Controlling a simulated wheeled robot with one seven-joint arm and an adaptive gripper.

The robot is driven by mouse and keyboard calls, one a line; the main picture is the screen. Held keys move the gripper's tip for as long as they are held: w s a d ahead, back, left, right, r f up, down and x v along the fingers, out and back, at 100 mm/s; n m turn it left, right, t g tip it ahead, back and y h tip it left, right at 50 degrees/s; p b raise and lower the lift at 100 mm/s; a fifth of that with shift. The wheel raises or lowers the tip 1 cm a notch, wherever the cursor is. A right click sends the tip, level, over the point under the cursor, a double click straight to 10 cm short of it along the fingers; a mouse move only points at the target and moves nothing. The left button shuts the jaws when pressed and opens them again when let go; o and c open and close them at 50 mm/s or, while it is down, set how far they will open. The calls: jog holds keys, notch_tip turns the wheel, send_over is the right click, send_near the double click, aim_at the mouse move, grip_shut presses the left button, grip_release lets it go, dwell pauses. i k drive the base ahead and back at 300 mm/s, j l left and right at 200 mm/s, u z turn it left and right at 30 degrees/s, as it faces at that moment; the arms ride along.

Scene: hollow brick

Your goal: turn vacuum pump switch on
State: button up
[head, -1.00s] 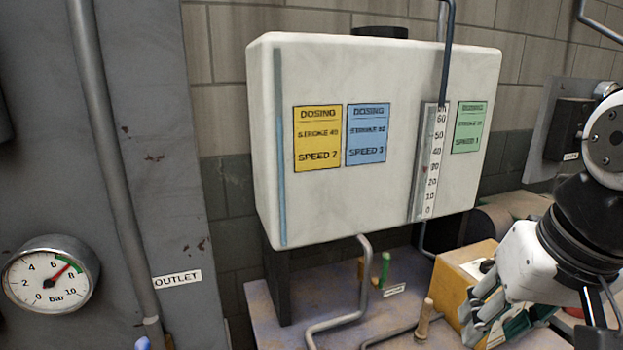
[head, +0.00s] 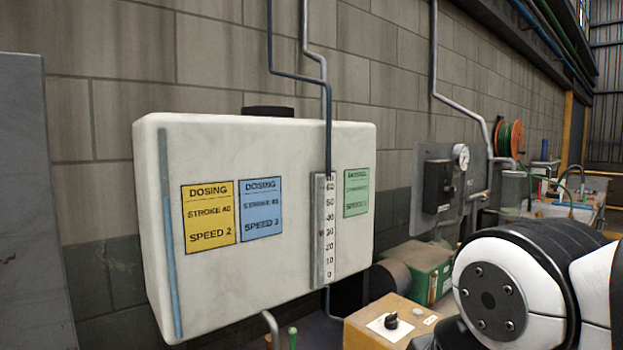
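A dark switch box (head: 437,186) sits on a grey wall panel (head: 466,157) right of the white tank. A round gauge (head: 461,156) is on the same panel. I cannot read a label that ties this box to the vacuum pump, nor tell its switch position. Nearer, a yellow box (head: 362,329) carries a black knob (head: 391,320) on a white plate. My arm fills the lower right, in front of the yellow box's right side. My gripper's fingers are not visible.
A white tank (head: 290,225) with dosing cards and a scale (head: 323,235) fills the left middle. A green box (head: 430,272) stands behind the yellow one. Pipes run up the block wall (head: 400,60). A cable reel (head: 509,138) and a cluttered bench are farther right.

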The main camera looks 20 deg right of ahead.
aim_at(450, 192)
jog(key=z, duration=1)
jog(key=i, duration=0.15)
